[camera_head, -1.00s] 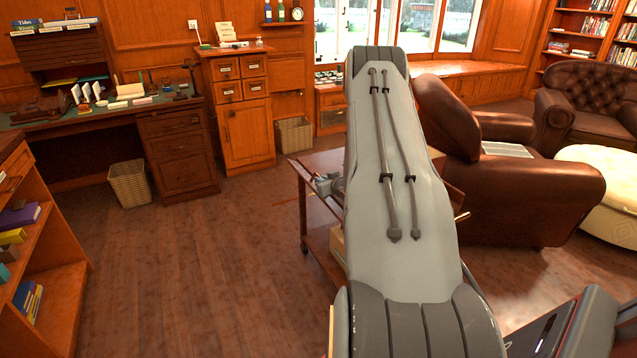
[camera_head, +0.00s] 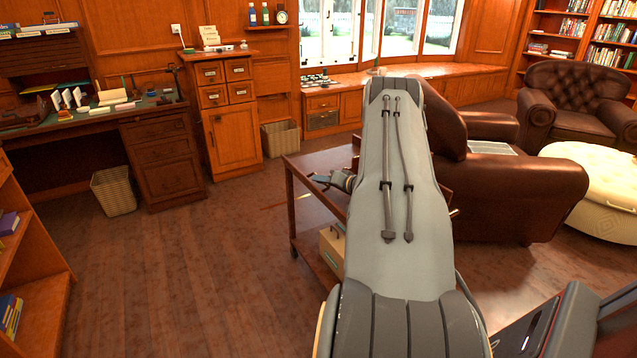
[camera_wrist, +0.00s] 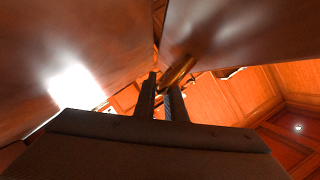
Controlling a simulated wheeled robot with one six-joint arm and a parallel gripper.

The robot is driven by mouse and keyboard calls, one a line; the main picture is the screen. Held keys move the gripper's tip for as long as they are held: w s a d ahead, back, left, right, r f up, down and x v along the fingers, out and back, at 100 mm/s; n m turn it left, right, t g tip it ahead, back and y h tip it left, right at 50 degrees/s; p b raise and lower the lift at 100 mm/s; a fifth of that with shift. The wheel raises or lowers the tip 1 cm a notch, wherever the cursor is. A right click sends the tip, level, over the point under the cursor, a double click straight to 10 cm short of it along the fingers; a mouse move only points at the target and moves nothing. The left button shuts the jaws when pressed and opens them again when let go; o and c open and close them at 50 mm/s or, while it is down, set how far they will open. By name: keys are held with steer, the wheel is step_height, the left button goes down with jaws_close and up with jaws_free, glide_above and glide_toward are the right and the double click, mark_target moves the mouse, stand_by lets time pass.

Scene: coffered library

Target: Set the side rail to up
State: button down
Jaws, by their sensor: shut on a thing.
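A dark wooden trolley (camera_head: 305,165) stands in front of me, its middle and right side mostly hidden behind my arm. The rod is tilted in the picture and lies between two large dark wooden panels. Most of the rail is hidden, so its height setting cannot be told.
A pale box (camera_head: 331,252) sits on the trolley's lower shelf. A leather armchair (camera_head: 520,190) stands close behind and right of the trolley. A desk (camera_head: 160,160), a cabinet (camera_head: 233,135) and a wicker basket (camera_head: 114,190) are at the left. Floor left of the trolley is clear.

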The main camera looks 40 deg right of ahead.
steer(key=shift+d+f+m, duration=0.15)
steer(key=shift+m, duration=0.15)
stand_by(0.4)
steer(key=c, duration=1.8)
jaws_free()
steer(key=shift+v, duration=3.9)
steer(key=shift+d+f, duration=0.1)
